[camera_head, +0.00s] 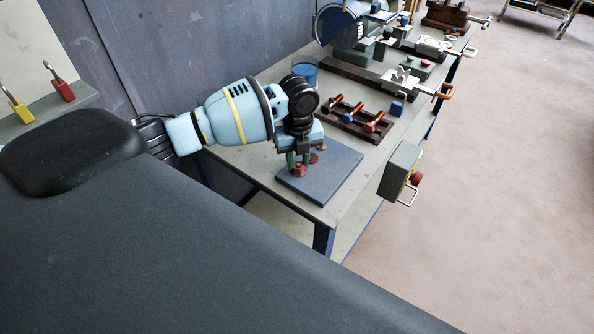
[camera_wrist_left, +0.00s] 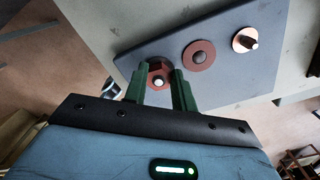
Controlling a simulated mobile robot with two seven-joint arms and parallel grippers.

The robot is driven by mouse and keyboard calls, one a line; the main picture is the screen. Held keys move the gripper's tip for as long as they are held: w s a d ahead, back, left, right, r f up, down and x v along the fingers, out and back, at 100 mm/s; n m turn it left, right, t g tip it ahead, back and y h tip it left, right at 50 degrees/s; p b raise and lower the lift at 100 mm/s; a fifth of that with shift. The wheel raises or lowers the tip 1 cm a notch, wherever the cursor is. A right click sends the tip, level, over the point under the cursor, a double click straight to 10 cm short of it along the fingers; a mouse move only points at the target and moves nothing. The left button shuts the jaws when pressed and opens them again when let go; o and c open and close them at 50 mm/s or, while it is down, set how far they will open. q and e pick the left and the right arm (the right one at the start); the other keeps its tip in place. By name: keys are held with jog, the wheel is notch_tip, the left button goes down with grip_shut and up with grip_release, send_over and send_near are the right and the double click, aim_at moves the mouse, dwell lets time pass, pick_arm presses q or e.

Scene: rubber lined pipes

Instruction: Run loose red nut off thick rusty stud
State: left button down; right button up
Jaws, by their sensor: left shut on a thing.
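A red nut (camera_head: 299,169) sits on a stud at the near left of a grey plate (camera_head: 333,178) on the bench. In the left wrist view the nut (camera_wrist_left: 154,70) surrounds the bright stud end (camera_wrist_left: 158,82). My left gripper (camera_wrist_left: 161,88) has its green fingers on both sides of this nut, shut on it at plate level. In the same view, a flat red-brown disc (camera_wrist_left: 187,58) with a dark stud in its middle and a copper-coloured stud (camera_wrist_left: 245,40) stand farther along the plate, apart from the fingers. My right gripper is not in view.
A dark rack (camera_head: 352,120) with several coloured-ended pieces lies behind the plate, beside a blue bucket (camera_head: 305,69). A grey box with a red button (camera_head: 401,171) hangs at the bench's right edge. Clamps and a blue machine (camera_head: 338,22) stand farther back.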

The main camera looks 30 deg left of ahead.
pick_arm(q)
jog(key=n, duration=0.3)
jog(key=shift+s+n, duration=0.15)
jog(key=shift+n, duration=0.25)
jog(key=n, duration=0.3)
jog(key=shift+s+a+n, duration=0.1)
jog(key=shift+n, duration=0.2)
jog(key=c, duration=1.2)
grip_release()
